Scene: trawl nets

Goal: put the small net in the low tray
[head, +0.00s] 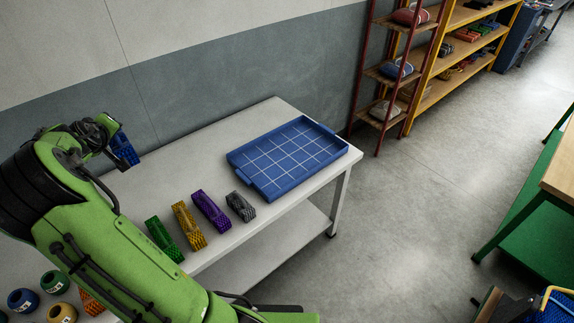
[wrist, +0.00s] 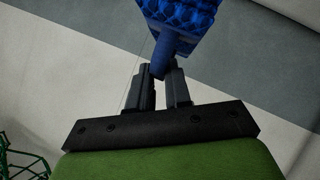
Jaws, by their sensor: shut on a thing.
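My gripper (wrist: 161,82) is shut on a blue net (wrist: 182,18), a bundle with a knobbly mesh surface. The fingers grip its narrow plain blue end, and the mesh part sticks out beyond the fingertips. In the head view the blue net (head: 124,149) hangs at the left, apart from the tray and in front of the grey wall. The low tray (head: 243,177) is blue with white grid lines and a low rim. It lies empty on the far right part of the table. Part of my gripper is hidden behind my wrist in the head view.
On the table (head: 277,110) stand a green net (head: 164,239), a yellow net (head: 188,225), a purple net (head: 211,211) and a grey net (head: 241,206) in a row before the tray. An orange net (head: 92,303) and several balls (head: 55,282) lie at the lower left.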

